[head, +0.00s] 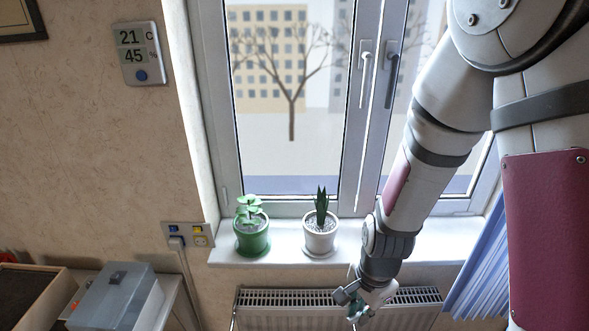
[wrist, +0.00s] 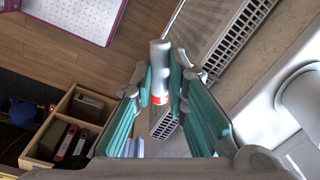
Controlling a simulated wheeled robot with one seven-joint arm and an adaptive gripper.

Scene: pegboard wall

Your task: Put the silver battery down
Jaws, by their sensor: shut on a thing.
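The silver battery (wrist: 159,62) shows in the wrist view as a silver cylinder with a red and white band near its lower end. My gripper (wrist: 161,84) is shut on it, with teal-padded fingers on both sides. In the head view my gripper (head: 359,303) hangs in front of the radiator, below the windowsill. I cannot make out the battery clearly there.
A radiator (head: 290,300) stands below the windowsill (head: 400,243), which bears two potted plants. A translucent grey box (head: 118,298) is on a table at the lower left. A wooden compartment tray (wrist: 62,104) and a purple-edged white panel (wrist: 75,14) show in the wrist view.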

